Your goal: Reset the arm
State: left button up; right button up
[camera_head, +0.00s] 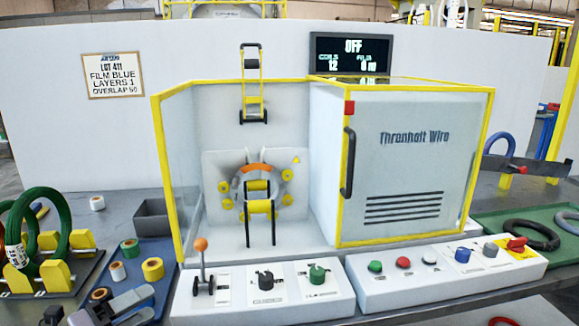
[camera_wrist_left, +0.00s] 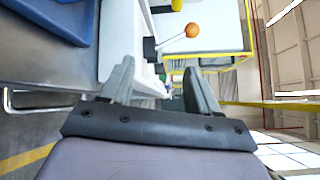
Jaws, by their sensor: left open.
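My left gripper (camera_head: 143,306) is at the bottom left of the head view, low over the front of the blue mat. In the left wrist view the same gripper (camera_wrist_left: 160,82) has its two fingers apart with nothing between them. The lever with the orange knob (camera_head: 201,244) stands on the front panel, to the right of the gripper and apart from it; the orange knob also shows in the left wrist view (camera_wrist_left: 193,30). My right gripper is not in view.
The wrapping machine (camera_head: 399,211) stands in the middle, its display reading OFF. A button panel (camera_head: 400,285) is in front. Tape rolls (camera_head: 153,269) lie on the blue mat (camera_head: 168,250). A green coil (camera_head: 60,205) stands in a rack at left. A black ring (camera_head: 531,235) lies at right.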

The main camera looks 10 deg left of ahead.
pick_arm(q)
jog(key=s+d+f+n+g+y+p, duration=0.2)
jog(key=s+d+f+n, duration=0.5)
jog(key=n, duration=0.5)
jog(key=s+d+f+n+g+y+p, duration=0.3)
jog(key=s+d+f+n, duration=0.3)
jog(key=s+f+n, duration=0.3)
jog(key=n+y+p, duration=0.1)
jog(key=n, duration=0.2)
jog(key=shift+s+d+f, duration=0.15)
jog(key=shift+d+f, duration=0.1)
jog(key=shift+d, duration=0.15)
